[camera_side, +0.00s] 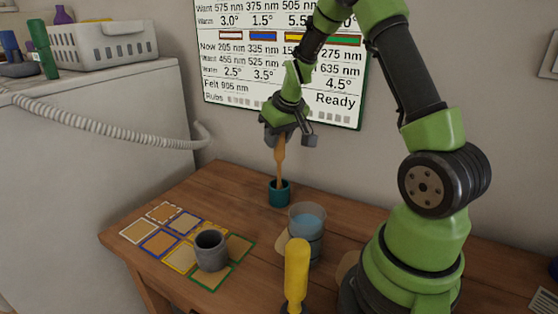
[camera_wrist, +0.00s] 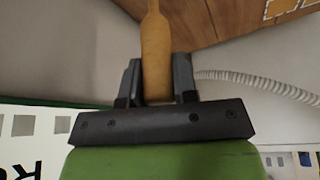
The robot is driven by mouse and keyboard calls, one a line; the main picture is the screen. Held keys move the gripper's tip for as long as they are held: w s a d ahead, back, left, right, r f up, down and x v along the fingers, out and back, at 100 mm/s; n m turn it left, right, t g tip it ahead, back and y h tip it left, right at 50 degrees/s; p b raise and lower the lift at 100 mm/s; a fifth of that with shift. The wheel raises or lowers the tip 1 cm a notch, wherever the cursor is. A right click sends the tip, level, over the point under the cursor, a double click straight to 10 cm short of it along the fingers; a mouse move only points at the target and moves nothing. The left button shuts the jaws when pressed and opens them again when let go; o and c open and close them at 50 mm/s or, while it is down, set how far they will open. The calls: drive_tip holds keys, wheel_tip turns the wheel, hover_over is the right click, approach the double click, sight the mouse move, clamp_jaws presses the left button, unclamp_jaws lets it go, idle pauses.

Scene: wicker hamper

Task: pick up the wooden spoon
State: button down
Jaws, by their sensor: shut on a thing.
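The wooden spoon (camera_side: 280,160) is upright in the side view, with its lower end at the mouth of a small teal cup (camera_side: 279,193). Whether its tip is inside the cup or just behind the rim is hard to tell. My gripper (camera_side: 281,137) is above the cup and shut on the spoon's upper part. In the wrist view the spoon (camera_wrist: 156,50) lies between both fingers of my gripper (camera_wrist: 157,80), and its far end runs out of the picture.
A glass of blue liquid (camera_side: 306,230), a grey cup (camera_side: 210,250) and a yellow-handled tool (camera_side: 296,270) stand nearby on the wooden table (camera_side: 190,195). Coloured square tiles (camera_side: 160,243) lie at left. A ribbed hose (camera_side: 110,131) hangs along the white cabinet. A printed board (camera_side: 240,70) is behind.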

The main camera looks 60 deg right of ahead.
wheel_tip(320, 180, up, 10)
drive_tip(key=shift+r, duration=0.1)
idle(0.4)
drive_tip(key=c, duration=1.6)
unclamp_jaws()
drive_tip(key=shift+c, duration=1)
